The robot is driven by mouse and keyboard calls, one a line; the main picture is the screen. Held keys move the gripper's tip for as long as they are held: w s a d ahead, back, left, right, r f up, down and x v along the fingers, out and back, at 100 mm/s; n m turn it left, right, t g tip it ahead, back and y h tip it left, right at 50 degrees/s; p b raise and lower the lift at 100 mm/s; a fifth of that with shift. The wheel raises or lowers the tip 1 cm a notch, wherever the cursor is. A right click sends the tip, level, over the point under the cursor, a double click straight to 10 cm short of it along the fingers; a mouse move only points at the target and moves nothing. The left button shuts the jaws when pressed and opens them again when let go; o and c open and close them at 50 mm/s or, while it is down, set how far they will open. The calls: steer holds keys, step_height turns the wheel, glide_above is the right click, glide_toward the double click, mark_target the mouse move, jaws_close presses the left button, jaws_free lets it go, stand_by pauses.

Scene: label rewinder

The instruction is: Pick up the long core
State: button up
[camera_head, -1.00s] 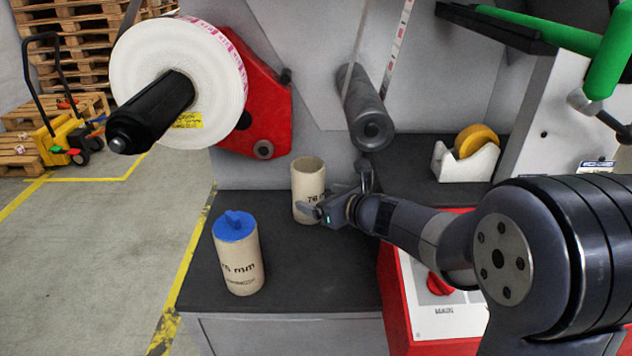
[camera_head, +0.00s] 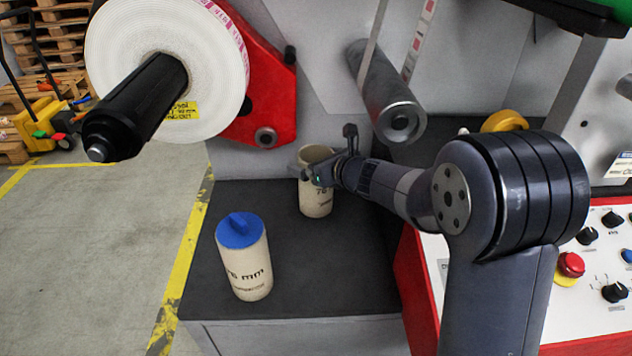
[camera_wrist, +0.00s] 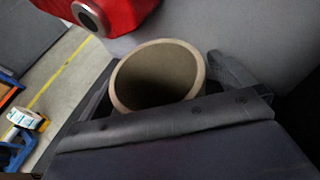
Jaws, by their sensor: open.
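An open beige cardboard core (camera_head: 316,202) stands upright at the back of the dark table top, with print reading about 76 on its side. My gripper (camera_head: 312,172) is at the upper part of this core, just below its rim. In the wrist view the core's round open mouth (camera_wrist: 157,76) lies between my two spread fingers (camera_wrist: 165,88); whether either finger touches it I cannot tell. A second beige core (camera_head: 247,268) with a blue plug (camera_head: 239,230) in its top stands upright nearer the front left. Which core is longer is hard to tell.
A white label roll (camera_head: 155,70) sits on a black spindle (camera_head: 135,110) at upper left, beside a red bracket (camera_head: 268,90). A grey roller (camera_head: 385,95) hangs above right of my gripper. A red-edged control panel (camera_head: 585,290) stands at right. The table's front middle is clear.

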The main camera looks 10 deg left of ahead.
steer(key=shift+c, duration=0.3)
steer(key=c, duration=1.2)
steer(key=shift+c, duration=0.7)
steer(key=shift+r, duration=0.25)
